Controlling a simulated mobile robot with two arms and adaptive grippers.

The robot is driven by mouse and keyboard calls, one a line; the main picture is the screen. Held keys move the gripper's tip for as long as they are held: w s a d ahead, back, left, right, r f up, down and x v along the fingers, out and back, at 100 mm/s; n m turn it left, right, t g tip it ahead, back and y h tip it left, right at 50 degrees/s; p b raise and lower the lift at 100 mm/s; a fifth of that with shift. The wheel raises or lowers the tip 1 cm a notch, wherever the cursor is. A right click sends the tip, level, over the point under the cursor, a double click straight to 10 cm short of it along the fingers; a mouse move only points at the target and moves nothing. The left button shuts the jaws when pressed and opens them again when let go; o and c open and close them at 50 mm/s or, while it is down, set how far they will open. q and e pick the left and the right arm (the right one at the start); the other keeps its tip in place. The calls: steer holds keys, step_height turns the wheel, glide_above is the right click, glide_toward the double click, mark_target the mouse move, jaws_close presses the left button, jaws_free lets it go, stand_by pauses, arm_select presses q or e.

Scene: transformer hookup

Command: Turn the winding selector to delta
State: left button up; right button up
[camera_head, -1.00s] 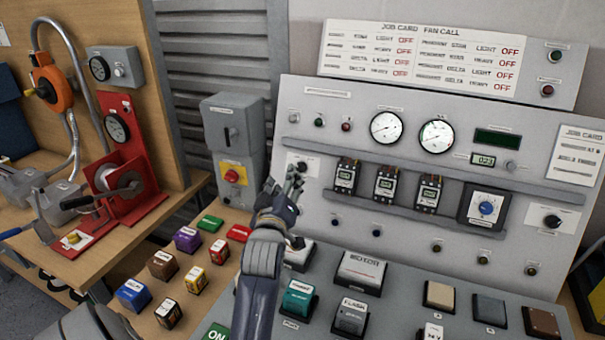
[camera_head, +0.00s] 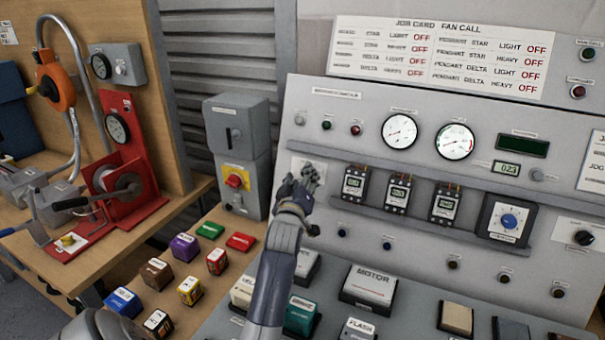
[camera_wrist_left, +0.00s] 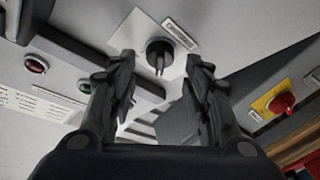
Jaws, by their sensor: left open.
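A black rotary knob (camera_wrist_left: 159,52) on a white plate shows in the left wrist view, its ridge pointing nearly straight down in that picture. A small label sits beside it, too blurred to read, so I cannot confirm that it is the winding selector. My left gripper (camera_wrist_left: 162,70) is open, its fingers on either side of the knob in the picture, with no visible contact. In the head view my left gripper (camera_head: 311,178) is in front of the panel's left part and hides the knob; an edge of the white plate (camera_head: 297,165) shows.
The panel also has another black knob (camera_head: 585,238) at the right and a blue knob (camera_head: 509,220). Several contactors (camera_head: 398,192) stand on a ledge just right of the gripper. A grey box with a red switch (camera_head: 234,181) stands left. Labelled blocks lie below.

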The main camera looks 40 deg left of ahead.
arm_select(q)
steer(key=shift+x, duration=0.95)
arm_select(e)
steer(key=shift+w+a+r, duration=0.1)
steer(key=shift+w+r, duration=0.05)
steer(key=shift+w, duration=0.55)
arm_select(q)
steer(key=c, duration=1)
arm_select(e)
steer(key=shift+s+a, duration=0.2)
steer(key=shift+a, duration=0.05)
